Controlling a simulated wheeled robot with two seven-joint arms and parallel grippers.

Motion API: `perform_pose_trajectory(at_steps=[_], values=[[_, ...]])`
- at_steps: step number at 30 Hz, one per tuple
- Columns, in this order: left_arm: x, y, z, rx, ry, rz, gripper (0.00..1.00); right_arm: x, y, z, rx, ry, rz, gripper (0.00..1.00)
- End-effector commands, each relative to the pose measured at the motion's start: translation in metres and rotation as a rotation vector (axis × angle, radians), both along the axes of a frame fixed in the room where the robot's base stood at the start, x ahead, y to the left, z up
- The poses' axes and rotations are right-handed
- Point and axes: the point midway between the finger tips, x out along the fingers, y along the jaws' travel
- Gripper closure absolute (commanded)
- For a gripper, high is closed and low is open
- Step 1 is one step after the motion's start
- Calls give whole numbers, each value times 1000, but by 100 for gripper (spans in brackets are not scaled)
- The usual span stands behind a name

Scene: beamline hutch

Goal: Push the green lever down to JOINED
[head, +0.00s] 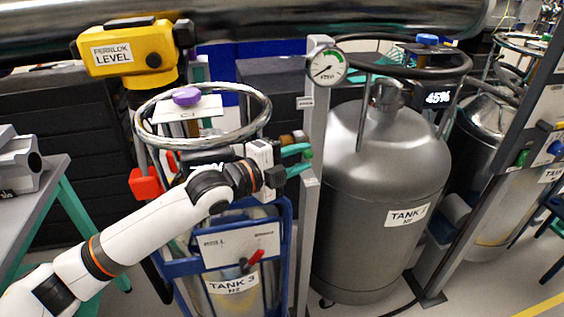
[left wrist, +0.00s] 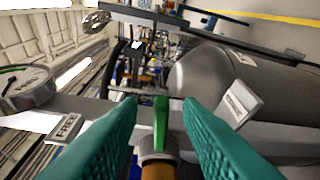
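The green lever (left wrist: 161,122) shows in the left wrist view, on a brass-coloured fitting (left wrist: 158,168) in front of a grey post. My left gripper (left wrist: 160,130) is open, with one teal finger on each side of the lever and a visible gap to both. In the head view my left gripper (head: 309,159) is at the grey post (head: 313,130), and its fingers and the post's parts hide most of the lever. A FREE label (left wrist: 67,127) is left of the lever in the wrist view. Another label (left wrist: 238,103) is on the right, its text hard to read. My right gripper is not in view.
A round pressure gauge (head: 326,66) tops the post. The grey TANK 2 (head: 380,180) stands right of it. TANK 3 (head: 233,285) in a blue frame, with a ring handle (head: 146,135), stands below my left arm. A yellow level device (head: 126,47) is at the upper left.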

Motion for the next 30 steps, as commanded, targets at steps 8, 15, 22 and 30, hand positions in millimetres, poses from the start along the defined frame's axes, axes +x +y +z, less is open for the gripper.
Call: perform_pose_trajectory(at_steps=[8,15,22,30], values=[[-33,42,6,5,1,3,67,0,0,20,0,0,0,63],[-62,75,8,4,3,2,67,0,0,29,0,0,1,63],[-73,87,8,2,1,1,67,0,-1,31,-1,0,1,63],[-74,88,9,0,1,0,67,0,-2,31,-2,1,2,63]])
